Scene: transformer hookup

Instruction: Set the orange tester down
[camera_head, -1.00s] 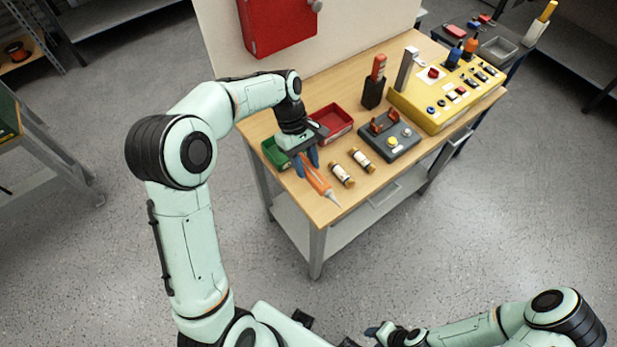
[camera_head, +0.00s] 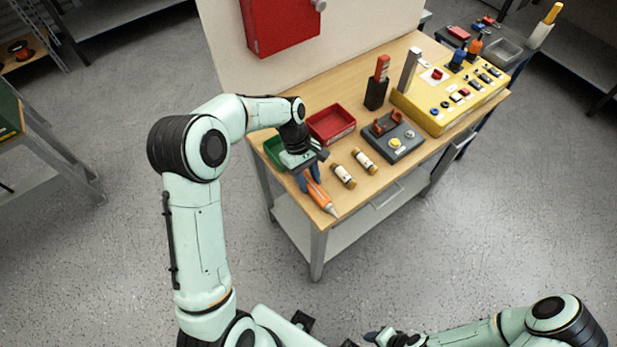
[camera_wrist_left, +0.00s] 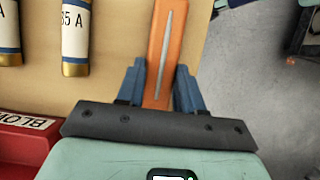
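The orange tester (camera_head: 320,197) is at the front left corner of the wooden workbench (camera_head: 365,197), its pale tip pointing toward the near edge. My left gripper (camera_head: 309,180) comes down over its rear end with blue fingers on both sides. In the left wrist view, the tester (camera_wrist_left: 165,45) runs between the fingers (camera_wrist_left: 160,85), which appear to press on its sides. It looks at or just above the bench top; contact is hard to tell. My right gripper (camera_head: 373,334) is low in the head view, away from the bench, its opening unclear.
Two fuses (camera_head: 343,175) (camera_head: 364,161) lie right of the tester. Behind are a green bin (camera_head: 273,152) and a red bin (camera_head: 332,124). A grey switch box (camera_head: 405,150) and a yellow panel (camera_head: 437,122) stand farther right. The bench's front edge is close to the tester.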

